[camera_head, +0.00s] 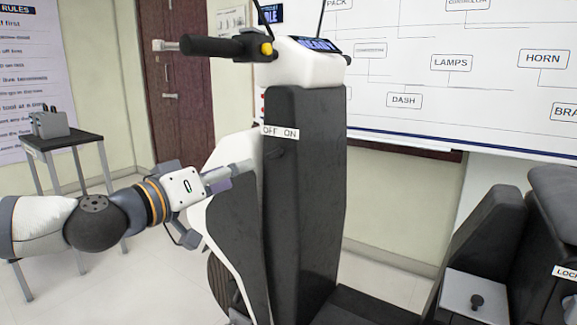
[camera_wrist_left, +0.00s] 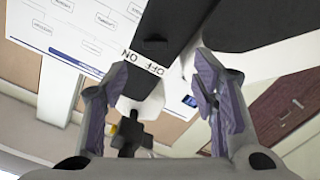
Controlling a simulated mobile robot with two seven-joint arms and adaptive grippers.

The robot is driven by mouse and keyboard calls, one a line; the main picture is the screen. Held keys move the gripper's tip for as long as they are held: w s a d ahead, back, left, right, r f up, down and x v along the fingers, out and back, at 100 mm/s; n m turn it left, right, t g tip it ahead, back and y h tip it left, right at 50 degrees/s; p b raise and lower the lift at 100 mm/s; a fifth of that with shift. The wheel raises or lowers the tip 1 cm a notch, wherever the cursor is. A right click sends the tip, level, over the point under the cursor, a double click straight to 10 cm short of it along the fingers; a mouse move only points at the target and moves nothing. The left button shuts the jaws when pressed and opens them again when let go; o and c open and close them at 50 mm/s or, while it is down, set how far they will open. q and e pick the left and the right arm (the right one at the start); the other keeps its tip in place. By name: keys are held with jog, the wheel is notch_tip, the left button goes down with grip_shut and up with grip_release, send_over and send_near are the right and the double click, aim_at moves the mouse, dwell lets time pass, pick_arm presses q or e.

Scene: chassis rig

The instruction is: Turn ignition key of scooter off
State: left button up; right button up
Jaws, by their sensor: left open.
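The scooter's black front panel (camera_head: 305,200) stands upright in the middle of the head view. A white OFF ON label (camera_head: 281,132) is on it; the label appears upside down in the left wrist view (camera_wrist_left: 143,63). A small dark shape, seemingly the ignition key (camera_wrist_left: 155,42), sits by the label; its turn position is too dark to tell. The display (camera_head: 316,45) on the handlebar is lit and seems to read READY. My left gripper (camera_head: 238,175) is open, just left of the panel below label height. Its spread fingers (camera_wrist_left: 158,80) hold nothing. My right gripper is out of view.
The handlebar's black grip (camera_head: 212,47) with a yellow button juts left above my left arm. A small table (camera_head: 60,140) with a grey device stands at the left.

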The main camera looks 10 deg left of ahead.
aim_at(271, 153)
pick_arm(q)
jog(key=x, duration=0.3)
jog(key=b+x, duration=0.1)
jog(key=x, duration=0.3)
jog(key=r+x, duration=0.1)
jog(key=x, duration=0.2)
jog(key=shift+w+d+b, duration=0.1)
jog(key=shift+w+b, duration=0.1)
jog(key=shift+b, duration=0.2)
jog(key=shift+w+d+r, duration=0.1)
jog(key=shift+w+d, duration=0.1)
jog(key=shift+w, duration=0.3)
jog(key=c, duration=1.2)
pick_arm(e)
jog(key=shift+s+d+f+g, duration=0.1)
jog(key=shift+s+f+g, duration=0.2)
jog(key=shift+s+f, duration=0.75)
